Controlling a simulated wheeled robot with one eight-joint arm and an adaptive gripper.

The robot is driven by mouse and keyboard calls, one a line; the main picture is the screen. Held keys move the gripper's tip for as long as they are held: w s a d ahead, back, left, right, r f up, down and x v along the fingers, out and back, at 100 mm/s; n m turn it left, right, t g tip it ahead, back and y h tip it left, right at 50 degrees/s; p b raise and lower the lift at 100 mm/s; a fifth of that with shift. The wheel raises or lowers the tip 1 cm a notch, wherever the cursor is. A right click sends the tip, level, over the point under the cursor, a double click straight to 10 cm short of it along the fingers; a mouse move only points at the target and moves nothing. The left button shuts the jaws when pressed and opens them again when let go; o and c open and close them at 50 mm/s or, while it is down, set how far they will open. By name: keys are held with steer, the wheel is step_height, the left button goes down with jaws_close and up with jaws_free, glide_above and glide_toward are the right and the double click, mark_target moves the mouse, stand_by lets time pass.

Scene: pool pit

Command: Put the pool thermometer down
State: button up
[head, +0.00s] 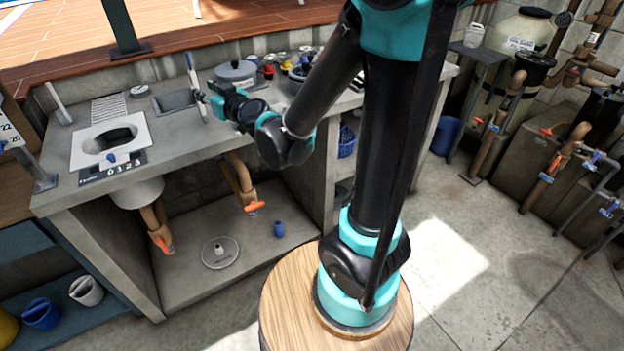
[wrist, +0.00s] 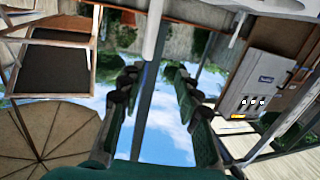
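My gripper (wrist: 155,76) shows in the wrist view with its two dark fingers well apart and sky between them. A narrow grey-blue upright (wrist: 148,110) shows in the gap, touching neither finger; I cannot tell whether it is a near thing or a post behind. In the head view my gripper (head: 209,98) is over the grey counter (head: 75,190), near the small sink. A slim blue-and-white stick (head: 191,75) stands upright beside the fingertips. It may be the pool thermometer, but it is too small to be sure. Its contact with the fingers cannot be made out.
The counter holds a white skimmer frame (head: 83,148), a small sink (head: 175,101), a lidded grey pot (head: 236,72) and a white stick (head: 59,104) in a holder. Counter between skimmer frame and sink is partly clear. Pipes with valves (head: 570,150) stand at right.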

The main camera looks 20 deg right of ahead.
steer(key=s+d+f+m+g+h, duration=0.5)
steer(key=s+d+f+g+h, duration=0.3)
steer(key=s+d+f, duration=1.4)
steer(key=s+d+g, duration=0.1)
steer(key=d+g, duration=0.2)
steer(key=shift+s+d+m+h, duration=0.25)
steer(key=shift+d+m+h, duration=0.05)
steer(key=shift+m, duration=0.1)
steer(key=shift+o, duration=0.5)
